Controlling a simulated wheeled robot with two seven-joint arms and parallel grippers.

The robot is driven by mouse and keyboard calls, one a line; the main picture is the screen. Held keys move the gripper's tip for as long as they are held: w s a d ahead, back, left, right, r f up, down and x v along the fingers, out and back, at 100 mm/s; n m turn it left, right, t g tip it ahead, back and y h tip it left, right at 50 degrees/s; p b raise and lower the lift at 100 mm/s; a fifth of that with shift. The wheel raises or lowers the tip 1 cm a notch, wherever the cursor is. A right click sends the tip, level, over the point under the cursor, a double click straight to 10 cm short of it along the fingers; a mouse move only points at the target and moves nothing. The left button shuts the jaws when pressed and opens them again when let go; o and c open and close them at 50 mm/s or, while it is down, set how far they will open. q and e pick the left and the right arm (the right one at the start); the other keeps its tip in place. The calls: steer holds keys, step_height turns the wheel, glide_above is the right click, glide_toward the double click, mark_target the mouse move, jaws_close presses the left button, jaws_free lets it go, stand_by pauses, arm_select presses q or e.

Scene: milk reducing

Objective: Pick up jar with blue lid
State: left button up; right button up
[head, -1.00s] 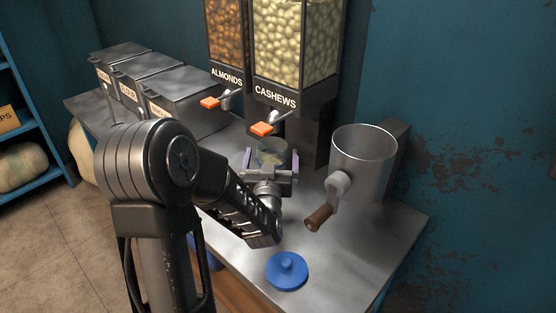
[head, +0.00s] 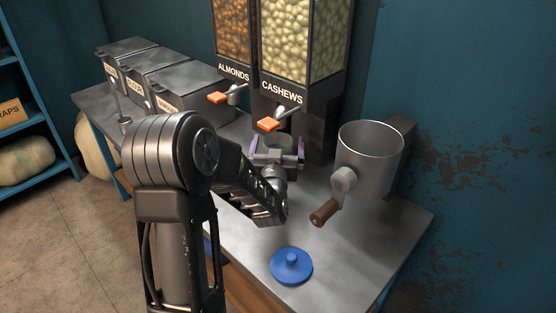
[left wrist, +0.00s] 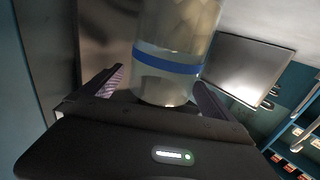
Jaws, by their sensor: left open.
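A clear jar (head: 277,143) stands under the cashew dispenser, partly hidden by my left gripper in the head view. In the left wrist view the jar (left wrist: 168,85) shows a blue band and pale contents or background through its wall. The blue lid (head: 291,267) lies apart on the counter, near the front edge. My left gripper (head: 277,149) is open, with its purple-lined fingers on either side of the jar. In the left wrist view the jar stands between the fingers of this gripper (left wrist: 158,92); contact cannot be told. My right gripper is not in view.
The almond and cashew dispensers (head: 305,40) with orange handles (head: 268,124) rise just behind the jar. A metal grinder (head: 370,155) with a wooden-gripped crank (head: 324,213) stands to the right. Lidded metal bins (head: 185,90) line the left. The front right of the counter (head: 365,235) is clear.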

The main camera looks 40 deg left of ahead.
mark_target(279, 134)
arm_select(q)
steer(key=x, duration=0.3)
steer(key=shift+w+a+f, duration=0.1)
steer(key=shift+w+a, duration=0.1)
steer(key=shift+c, duration=0.3)
steer(key=c, duration=2.1)
